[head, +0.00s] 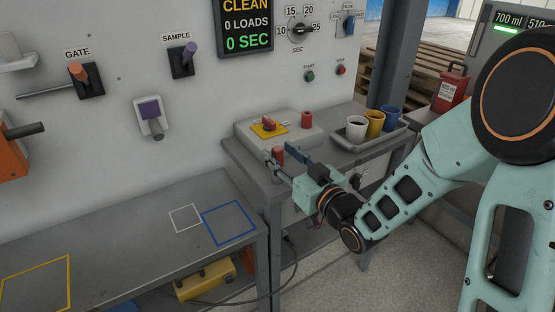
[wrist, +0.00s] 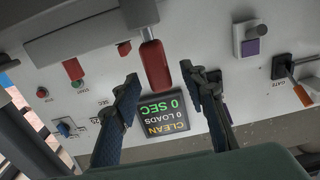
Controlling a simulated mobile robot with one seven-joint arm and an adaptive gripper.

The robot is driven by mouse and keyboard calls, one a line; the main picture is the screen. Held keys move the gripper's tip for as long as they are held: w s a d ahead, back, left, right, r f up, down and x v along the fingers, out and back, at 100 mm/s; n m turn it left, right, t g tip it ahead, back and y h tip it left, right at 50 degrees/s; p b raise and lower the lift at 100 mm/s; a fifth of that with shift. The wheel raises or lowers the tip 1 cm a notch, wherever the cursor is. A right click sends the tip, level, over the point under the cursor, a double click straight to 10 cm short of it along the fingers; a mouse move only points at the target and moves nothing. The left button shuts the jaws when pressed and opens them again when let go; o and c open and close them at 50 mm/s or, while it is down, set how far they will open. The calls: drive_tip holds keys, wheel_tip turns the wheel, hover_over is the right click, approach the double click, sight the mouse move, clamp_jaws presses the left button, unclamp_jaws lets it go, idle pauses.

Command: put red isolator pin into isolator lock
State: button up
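A red pin (head: 278,153) stands upright at the front of the grey bench, by my fingertips. In the wrist view, which is upside down, the red pin (wrist: 155,66) rises from a grey base. My gripper (head: 283,160) is open, also in the wrist view (wrist: 160,75). The pin's upper end shows between the fingertips, apart from both; whether it is within their reach in depth I cannot tell. Behind it is a grey isolator box (head: 245,135) with a red knob (head: 269,124) on a yellow plate (head: 258,130). A red cylinder (head: 306,119) stands at its right. The lock opening is not clear.
A tray (head: 375,145) with a white cup (head: 356,128), a yellow cup (head: 375,123) and a blue cup (head: 393,118) stands to the right. The wall with levers and display (head: 245,25) is behind. A lower bench (head: 140,235) at left is mostly clear.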

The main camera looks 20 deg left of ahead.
drive_tip(key=shift+x, duration=0.85)
drive_tip(key=shift+c, duration=0.4)
clamp_jaws()
